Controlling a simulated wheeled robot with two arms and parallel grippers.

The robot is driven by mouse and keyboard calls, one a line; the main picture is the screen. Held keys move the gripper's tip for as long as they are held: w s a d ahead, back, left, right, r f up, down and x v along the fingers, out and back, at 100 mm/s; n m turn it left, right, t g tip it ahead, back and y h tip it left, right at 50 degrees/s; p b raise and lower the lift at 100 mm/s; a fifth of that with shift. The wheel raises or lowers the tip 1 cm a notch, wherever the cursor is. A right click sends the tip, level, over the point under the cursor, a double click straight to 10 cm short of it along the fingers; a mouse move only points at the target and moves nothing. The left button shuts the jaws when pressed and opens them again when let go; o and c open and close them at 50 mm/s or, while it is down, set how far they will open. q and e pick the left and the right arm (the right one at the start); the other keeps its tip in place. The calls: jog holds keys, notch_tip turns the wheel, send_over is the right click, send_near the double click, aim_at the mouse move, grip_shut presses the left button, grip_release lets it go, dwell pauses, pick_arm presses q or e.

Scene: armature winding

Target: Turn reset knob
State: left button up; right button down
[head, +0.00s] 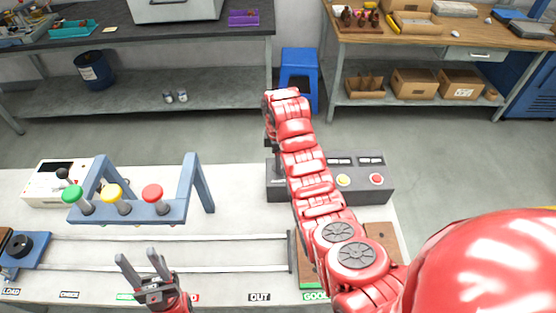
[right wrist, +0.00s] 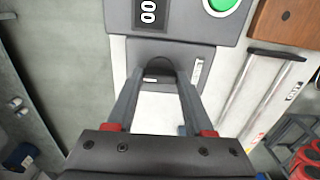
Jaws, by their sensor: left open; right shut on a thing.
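A dark grey control box (head: 378,194) stands on the bench at the right of the head view. The dark reset knob (right wrist: 158,67) is on a sloped grey panel (right wrist: 146,48) in the right wrist view. My right gripper (right wrist: 159,78) has its two fingers on either side of the knob, shut on it. In the head view the knob is hidden by my right arm and hand. My left gripper (head: 142,262) is open and empty above the front of the bench, left of the middle.
Two pale rails (head: 160,238) run along the bench. The box has a yellow button (head: 343,180) and a red button (head: 376,179). A white device (head: 45,190) stands at left.

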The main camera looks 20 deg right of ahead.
dwell(0.3)
jog(key=shift+c, duration=1.4)
grip_release()
notch_tip(320, 180, up, 9)
jog(key=p, duration=0.7)
notch_tip(320, 180, up, 8)
jog(key=p, duration=0.1)
jog(key=shift+r, duration=0.15)
